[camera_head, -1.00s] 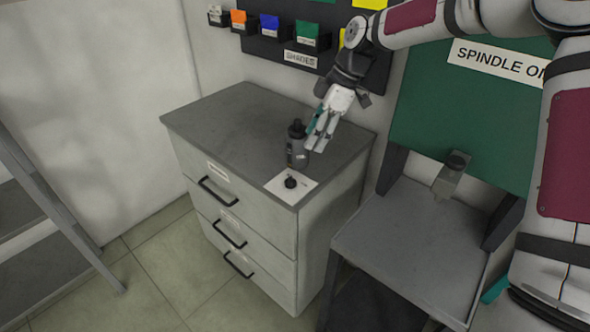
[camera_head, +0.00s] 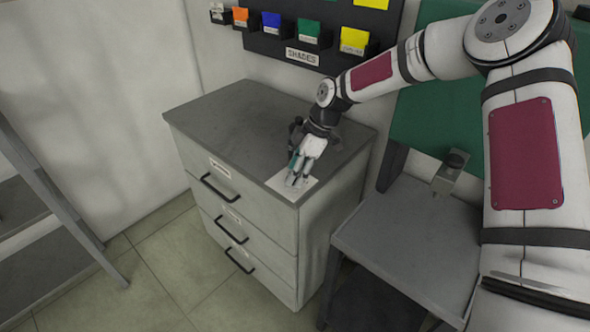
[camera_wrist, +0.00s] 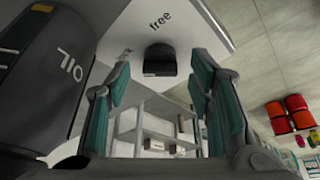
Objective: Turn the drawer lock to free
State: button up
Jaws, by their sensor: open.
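The drawer lock is a dark knob (camera_wrist: 160,60) on a white plate, which lies at the front right corner of the cabinet top. In the wrist view the word "free" is printed on the plate (camera_wrist: 205,22) beyond the knob; a second mark to its left is too small to read. My gripper (camera_head: 298,180) points down over the plate (camera_head: 277,183) and hides the knob in the head view. In the wrist view my gripper (camera_wrist: 160,85) is open, with one teal-padded finger on each side of the knob. I cannot tell whether either finger touches it.
A dark oil bottle (camera_wrist: 45,75) stands close on the left in the wrist view; the gripper mostly hides it in the head view. The grey cabinet top (camera_head: 235,115) is clear to the left. A lower grey bench (camera_head: 410,240) stands at the right, and shade bins (camera_head: 310,35) hang behind.

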grip_shut()
jog(key=shift+m, duration=0.3)
jog(key=m, duration=0.1)
jog(key=m+t+p, duration=0.1)
jog(key=shift+s+a+r+m, duration=0.1)
jog(key=shift+s+r+m, duration=0.05)
jog(key=shift+s+m, duration=0.15)
jog(key=m+t, duration=0.1)
jog(key=m, duration=0.1)
jog(key=m+t+h+p, duration=0.1)
jog(key=m, duration=0.2)
jog(key=shift+a, duration=0.1)
jog(key=m, duration=0.2)
jog(key=m+t+h, duration=0.1)
jog(key=m, duration=0.1)
jog(key=m+h, duration=0.1)
jog(key=shift+s+a+m, duration=0.15)
jog(key=shift+a+m, duration=0.1)
jog(key=shift+m, duration=0.15)
jog(key=shift+m+t+h+p, duration=0.3)
jog(key=shift+m+h+p, duration=0.4)
jog(key=shift+m, duration=1.2)
